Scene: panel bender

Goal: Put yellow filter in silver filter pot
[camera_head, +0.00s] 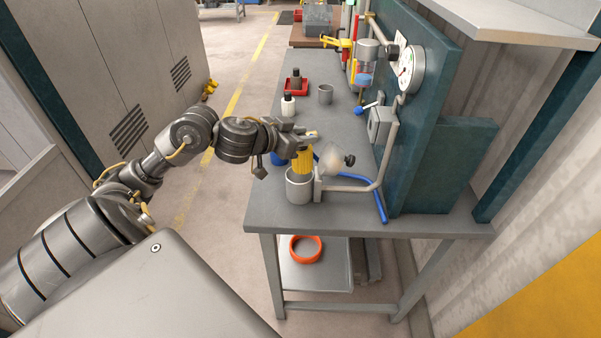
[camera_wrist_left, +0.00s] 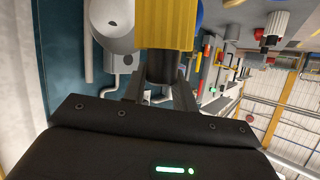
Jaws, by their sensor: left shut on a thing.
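The yellow filter (camera_head: 303,161) is upright in my left gripper (camera_head: 306,137), which is shut on its top part. The filter is at the mouth of the silver filter pot (camera_head: 298,187), with its lower end over or just inside the opening; I cannot tell how deep. The pot stands near the table's front edge, joined to a pipe. In the left wrist view the yellow filter (camera_wrist_left: 167,22) sticks out from between the fingers (camera_wrist_left: 160,90), beside a grey-white rounded part. My right gripper is not in view.
A teal panel with a gauge (camera_head: 411,69) bounds the right side.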

